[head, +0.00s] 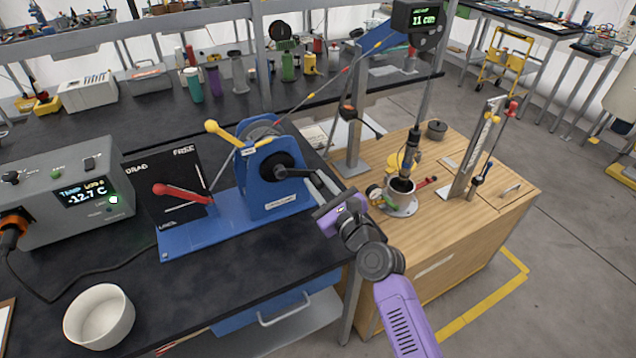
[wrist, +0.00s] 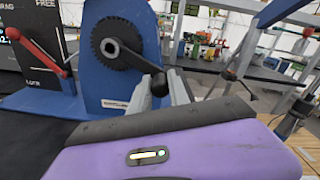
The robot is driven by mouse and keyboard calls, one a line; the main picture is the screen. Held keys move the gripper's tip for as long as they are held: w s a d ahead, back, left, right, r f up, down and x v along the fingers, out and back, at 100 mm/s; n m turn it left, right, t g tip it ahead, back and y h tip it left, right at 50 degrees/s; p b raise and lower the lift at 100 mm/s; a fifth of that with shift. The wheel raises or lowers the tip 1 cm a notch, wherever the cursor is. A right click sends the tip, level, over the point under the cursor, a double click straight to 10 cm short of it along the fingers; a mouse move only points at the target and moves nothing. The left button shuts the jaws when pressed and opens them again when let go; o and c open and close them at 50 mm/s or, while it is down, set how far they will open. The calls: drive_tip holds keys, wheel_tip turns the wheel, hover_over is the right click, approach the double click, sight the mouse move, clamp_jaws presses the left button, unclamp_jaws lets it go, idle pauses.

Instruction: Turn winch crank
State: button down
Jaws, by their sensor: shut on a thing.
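The winch (head: 262,195) has a blue frame and base and stands on the black bench in the head view. It also shows in the wrist view (wrist: 120,75). Its crank (head: 297,172) has a black hub and an arm reaching right; in the wrist view the crank arm (wrist: 132,60) slopes down right to a dark round knob (wrist: 158,83). My gripper (head: 318,183) reaches in from the lower right, its fingers shut on the crank handle; in the wrist view its grey fingers (wrist: 160,90) stand on both sides of the handle. The grip part of the handle is mostly hidden.
A red lever (head: 182,192) and a yellow lever (head: 222,134) stand at the winch. A grey box with a -12.7 C display (head: 85,190) and a white bowl (head: 99,316) are left. A wooden cabinet (head: 480,225) with a metal cup (head: 400,195) and a hanging probe is right. A display reads 11 cm (head: 424,19).

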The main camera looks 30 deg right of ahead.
drive_tip(key=f+m, duration=0.1)
drive_tip(key=a+f+m, duration=0.1)
drive_tip(key=m, duration=0.1)
drive_tip(key=a+f+m, duration=0.1)
drive_tip(key=m, duration=0.1)
drive_tip(key=shift+p, duration=0.4)
drive_tip(key=c, duration=1.2)
unclamp_jaws()
drive_tip(key=shift+c, duration=0.2)
drive_tip(key=shift+r, duration=0.1)
drive_tip(key=shift+s, duration=0.1)
drive_tip(key=s, duration=0.7)
drive_tip(key=shift+s, duration=0.35)
